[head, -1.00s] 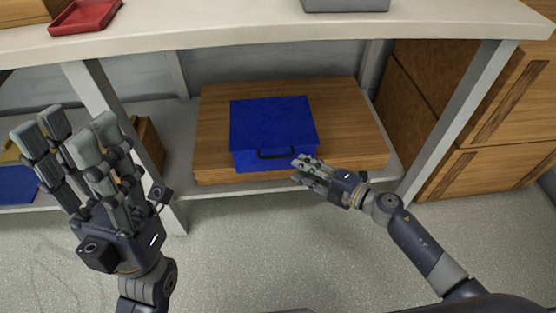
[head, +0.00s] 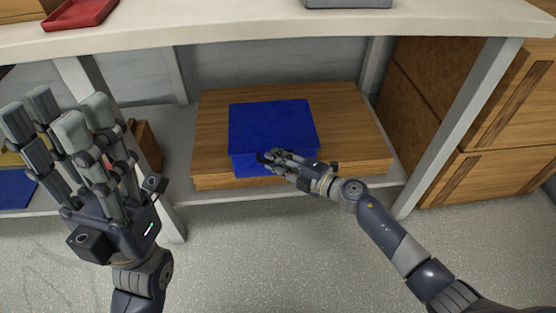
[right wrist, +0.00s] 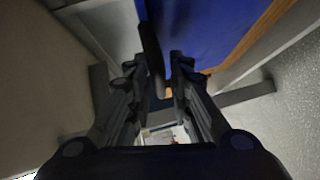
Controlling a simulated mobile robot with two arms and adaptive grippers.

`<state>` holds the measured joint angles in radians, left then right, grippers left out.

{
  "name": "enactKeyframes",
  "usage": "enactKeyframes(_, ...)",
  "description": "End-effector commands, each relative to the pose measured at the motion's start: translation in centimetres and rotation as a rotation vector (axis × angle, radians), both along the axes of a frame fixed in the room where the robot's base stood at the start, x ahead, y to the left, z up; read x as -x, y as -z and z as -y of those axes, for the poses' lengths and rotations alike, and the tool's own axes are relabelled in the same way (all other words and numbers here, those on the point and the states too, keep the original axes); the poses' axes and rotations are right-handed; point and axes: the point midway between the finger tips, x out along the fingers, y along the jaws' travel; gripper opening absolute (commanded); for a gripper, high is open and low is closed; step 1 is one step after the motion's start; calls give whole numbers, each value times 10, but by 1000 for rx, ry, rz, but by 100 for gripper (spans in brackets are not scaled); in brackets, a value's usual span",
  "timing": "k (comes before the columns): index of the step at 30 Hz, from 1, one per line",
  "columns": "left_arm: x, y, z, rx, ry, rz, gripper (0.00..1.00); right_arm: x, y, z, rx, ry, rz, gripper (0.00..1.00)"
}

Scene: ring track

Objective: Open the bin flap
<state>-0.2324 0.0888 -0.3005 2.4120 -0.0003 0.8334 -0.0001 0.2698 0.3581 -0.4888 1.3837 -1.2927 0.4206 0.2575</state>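The blue bin (head: 270,125) has its blue flap closed on top and a dark handle on its front. The handle (right wrist: 152,60) shows in the right wrist view between the fingers of my right gripper (right wrist: 158,75). A gap shows beside the handle, so the fingers are around it but not shut on it. In the head view my right gripper (head: 275,158) covers most of the handle at the bin's front. My left gripper (head: 58,118) is open and empty, raised at the left, away from the bin.
The bin stands on a wooden board (head: 355,145) on the low shelf, under a pale worktop (head: 250,27). A red tray (head: 80,14) lies on the worktop. A shelf leg (head: 460,125) stands at the right, before wooden drawers (head: 500,130). The floor in front is clear.

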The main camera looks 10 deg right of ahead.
Motion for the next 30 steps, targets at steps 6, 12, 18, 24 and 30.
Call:
enactKeyframes(6,0,0,0,0,0,0,40,0,1,0,-1,0,-4,0)
enactKeyframes(12,1,-2,0,0,1,1,40,1,1,1,-2,0,-9,0)
enactKeyframes(18,2,-5,-1,4,1,-7,40,2,-2,1,-3,1,-22,0)
enactKeyframes(24,3,8,-2,1,2,-67,40,2,-7,1,-3,1,-39,0)
enactKeyframes(30,4,-4,-2,5,3,-70,40,2,-12,1,-3,1,-59,0)
